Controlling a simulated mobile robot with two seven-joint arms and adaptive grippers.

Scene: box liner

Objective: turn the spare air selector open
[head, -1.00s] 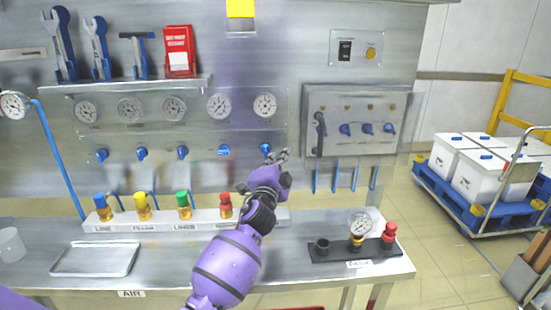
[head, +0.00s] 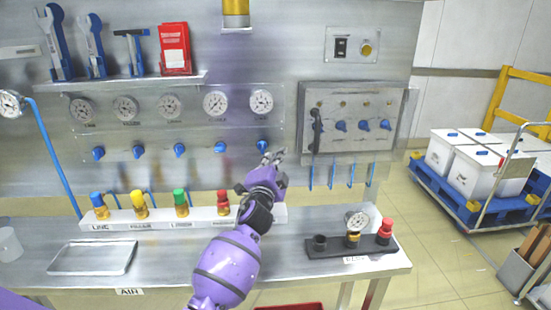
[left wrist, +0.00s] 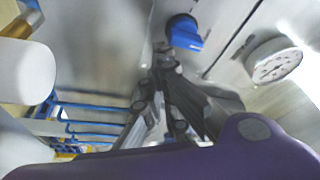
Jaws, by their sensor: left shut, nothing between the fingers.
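A row of blue selector knobs sits under the gauges on the steel panel. The rightmost blue knob (head: 262,145), which I take for the spare air selector, is under the rightmost gauge (head: 261,102); its label is too small to read. My left gripper (head: 273,157) is shut and empty, just below and right of this knob. In the left wrist view a blue knob (left wrist: 186,33) is just beyond and right of the dark fingertips (left wrist: 163,60). I cannot tell whether they touch it. My right gripper is not in view.
A white rack (head: 160,222) with colour-capped fittings stands on the bench below. A clear-covered box (head: 350,105) with more blue knobs is to the right, with blue hooks under it. A black strip (head: 335,251) with a small gauge lies at the bench's right.

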